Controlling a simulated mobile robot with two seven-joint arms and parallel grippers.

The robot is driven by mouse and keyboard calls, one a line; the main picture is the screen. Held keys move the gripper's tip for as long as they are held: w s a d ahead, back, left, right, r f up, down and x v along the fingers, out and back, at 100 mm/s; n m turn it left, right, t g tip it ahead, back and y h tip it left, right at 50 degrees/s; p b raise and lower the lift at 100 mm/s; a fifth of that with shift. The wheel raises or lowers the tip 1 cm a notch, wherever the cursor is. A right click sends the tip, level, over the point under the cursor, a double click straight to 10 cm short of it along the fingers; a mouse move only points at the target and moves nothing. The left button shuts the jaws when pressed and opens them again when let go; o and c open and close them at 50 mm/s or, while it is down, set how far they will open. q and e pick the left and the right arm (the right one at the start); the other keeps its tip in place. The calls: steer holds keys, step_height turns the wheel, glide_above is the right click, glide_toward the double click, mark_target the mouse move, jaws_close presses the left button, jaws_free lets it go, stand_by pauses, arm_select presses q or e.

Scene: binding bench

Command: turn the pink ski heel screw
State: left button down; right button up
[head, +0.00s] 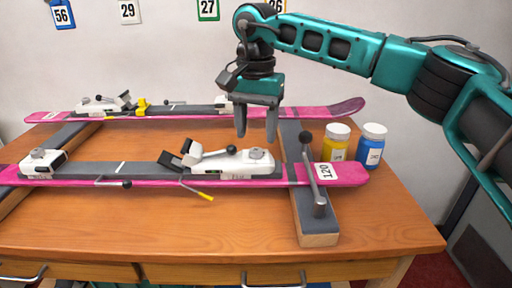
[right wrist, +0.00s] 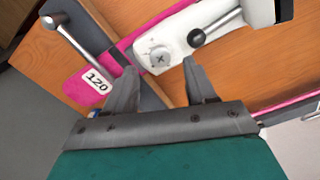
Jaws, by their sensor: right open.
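The near pink ski (head: 75,178) lies across the bench with a "120" label (head: 325,171) near its right end; the label also shows in the right wrist view (right wrist: 96,79). Its white heel piece (head: 235,163) has a dark-tipped lever. A round grey screw head (head: 257,153) with a cross slot sits on top of the heel piece, and is clear in the right wrist view (right wrist: 160,58). My right gripper (head: 256,136) is open and empty, pointing down above the heel piece. In the right wrist view the screw lies between its fingertips (right wrist: 159,68), apart from them. My left gripper is out of view.
A second pink ski (head: 190,112) lies behind. Bare wood lies between the skis.

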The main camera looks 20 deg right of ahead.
mark_target(256, 149)
steer(key=shift+f, duration=1.9)
steer(key=shift+c, duration=0.5)
jaws_close()
